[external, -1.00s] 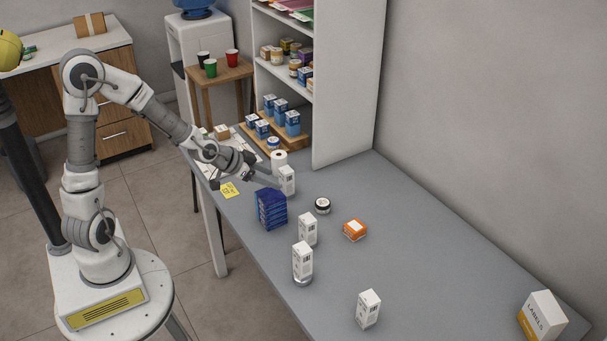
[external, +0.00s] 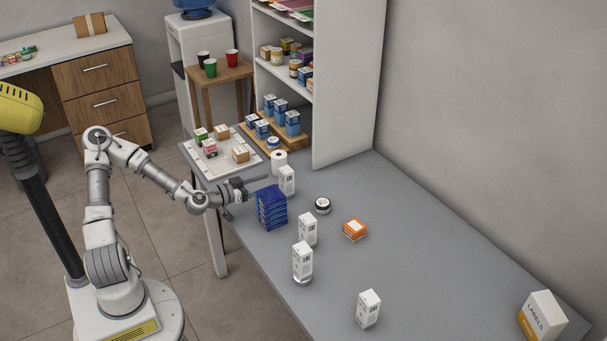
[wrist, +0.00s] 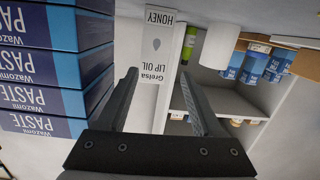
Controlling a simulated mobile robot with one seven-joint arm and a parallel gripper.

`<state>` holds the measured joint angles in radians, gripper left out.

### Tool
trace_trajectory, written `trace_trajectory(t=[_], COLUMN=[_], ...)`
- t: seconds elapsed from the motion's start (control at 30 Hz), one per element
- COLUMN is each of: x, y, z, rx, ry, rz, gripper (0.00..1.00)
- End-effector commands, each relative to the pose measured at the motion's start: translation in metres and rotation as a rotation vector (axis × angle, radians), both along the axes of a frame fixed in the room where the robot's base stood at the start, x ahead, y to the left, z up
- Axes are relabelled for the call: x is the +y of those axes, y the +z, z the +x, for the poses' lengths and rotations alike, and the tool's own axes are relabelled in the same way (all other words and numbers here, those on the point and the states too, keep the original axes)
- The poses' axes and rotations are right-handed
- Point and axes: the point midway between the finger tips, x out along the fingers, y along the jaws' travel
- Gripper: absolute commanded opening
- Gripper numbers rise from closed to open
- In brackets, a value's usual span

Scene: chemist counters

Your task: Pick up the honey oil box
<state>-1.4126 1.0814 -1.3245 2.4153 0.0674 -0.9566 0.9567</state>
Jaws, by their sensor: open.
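The honey lip oil box (wrist: 152,62) is white, with "HONEY" and "LIP OIL" reading upside down in the wrist view. In the external view it appears to be the upright white box (external: 287,181) behind the blue stack. My gripper (wrist: 159,76) is open, its fingers pointing at the box, which shows between the fingertips. I cannot tell whether the tips reach past its near face. In the external view my gripper (external: 262,184) is level with the box, just left of it. Nothing is held.
A stack of blue paste boxes (external: 271,208) stands close beside my gripper. A white roll (external: 279,161) stands behind the lip oil box. Similar white boxes (external: 307,229) stand nearer on the grey counter (external: 430,240). A black-lidded jar (external: 322,205) and an orange box (external: 355,230) lie right.

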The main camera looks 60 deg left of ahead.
Motion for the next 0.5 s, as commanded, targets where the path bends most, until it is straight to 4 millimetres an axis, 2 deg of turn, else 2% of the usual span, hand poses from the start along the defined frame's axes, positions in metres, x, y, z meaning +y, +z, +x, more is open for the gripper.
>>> trace_trajectory(t=[0.23, 0.5], x=[-0.006, -0.007], y=[0.016, 0.017], z=[0.002, 0.026], rx=[-0.114, -0.117], ry=[-0.043, -0.045], rz=[0.057, 0.060], gripper=[0.68, 0.68])
